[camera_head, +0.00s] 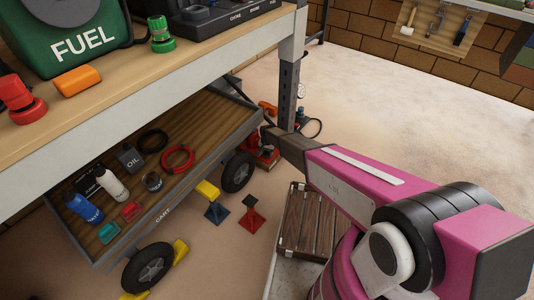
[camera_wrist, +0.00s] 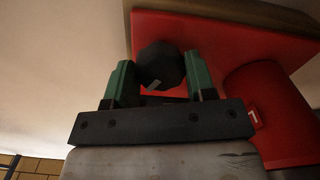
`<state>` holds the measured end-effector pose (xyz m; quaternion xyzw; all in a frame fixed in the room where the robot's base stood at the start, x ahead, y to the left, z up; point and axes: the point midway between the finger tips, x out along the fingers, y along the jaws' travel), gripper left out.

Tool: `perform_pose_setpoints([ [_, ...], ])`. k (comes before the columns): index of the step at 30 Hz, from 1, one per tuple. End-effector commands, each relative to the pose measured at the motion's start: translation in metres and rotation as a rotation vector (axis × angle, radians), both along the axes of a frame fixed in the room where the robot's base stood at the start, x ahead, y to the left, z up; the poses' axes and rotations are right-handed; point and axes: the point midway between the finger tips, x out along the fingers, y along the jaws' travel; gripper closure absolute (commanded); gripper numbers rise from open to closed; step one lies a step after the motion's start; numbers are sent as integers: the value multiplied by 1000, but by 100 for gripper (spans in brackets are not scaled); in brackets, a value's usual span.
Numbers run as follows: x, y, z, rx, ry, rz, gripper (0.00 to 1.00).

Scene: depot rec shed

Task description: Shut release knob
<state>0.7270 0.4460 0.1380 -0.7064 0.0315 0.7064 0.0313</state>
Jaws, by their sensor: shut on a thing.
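The release knob (camera_wrist: 163,66) is a black, faceted knob with a small pale mark, in front of a red body. My gripper (camera_wrist: 158,74) has a green-sided finger on each side of the knob and is shut on it. The red body (camera_wrist: 225,45) fills the upper right of the wrist view, with a red cylinder (camera_wrist: 268,110) at its right. In the head view my arm reaches down to a red device (camera_head: 266,160) on the floor by the bench leg. My fingertips and the knob are too small or hidden to make out there.
The bench leg (camera_head: 288,90) stands close beside my arm's end. A low cart (camera_head: 185,195) with bottles and cables lies left of the device. Yellow and red stands (camera_head: 250,216) and a slatted wooden board (camera_head: 311,222) are nearby. Open floor (camera_head: 400,120) extends to the right.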

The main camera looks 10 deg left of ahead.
Motion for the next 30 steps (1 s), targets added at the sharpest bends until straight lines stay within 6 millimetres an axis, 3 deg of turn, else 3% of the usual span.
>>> perform_pose_setpoints([
  [8, 0, 0, 0, 0, 0, -2, 73],
  [9, 0, 0, 0, 0, 0, -2, 40],
  [11, 0, 0, 0, 0, 0, -2, 24],
  [23, 0, 0, 4, 0, 0, -1, 24],
  [30, -1, -1, 32, 1, -1, -1, 24],
])
